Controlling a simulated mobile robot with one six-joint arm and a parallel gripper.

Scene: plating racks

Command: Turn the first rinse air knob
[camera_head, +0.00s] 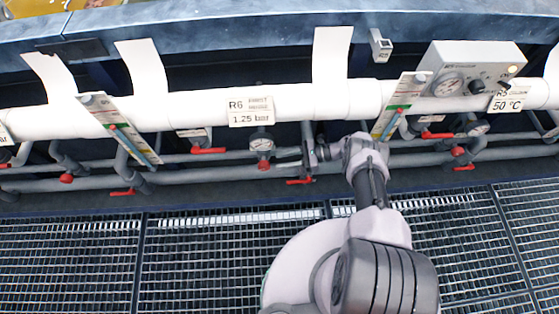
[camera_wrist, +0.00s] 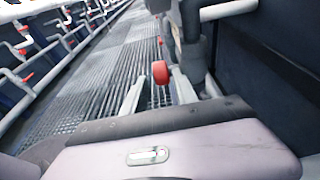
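The sign reading R6, first rinse, 1.25 bar (camera_head: 250,110) hangs on the white pipe in the head view. Below it is a round gauge (camera_head: 262,145) with a small red knob (camera_head: 263,165) under it. My gripper (camera_head: 283,157) reaches in from the right, close beside the gauge and knob. In the wrist view, a red knob (camera_wrist: 160,72) shows between the tips of my two spread fingers (camera_wrist: 157,80). The fingers look apart from it, with a gap on each side. I cannot tell how deep the knob sits between them.
Red lever handles (camera_head: 209,151) (camera_head: 300,181) sit on the grey pipes to both sides. A slanted flow tube (camera_head: 120,130) stands left and another (camera_head: 393,108) right. A grey control box (camera_head: 470,65) is at upper right. Grating floor (camera_head: 200,260) is open in front.

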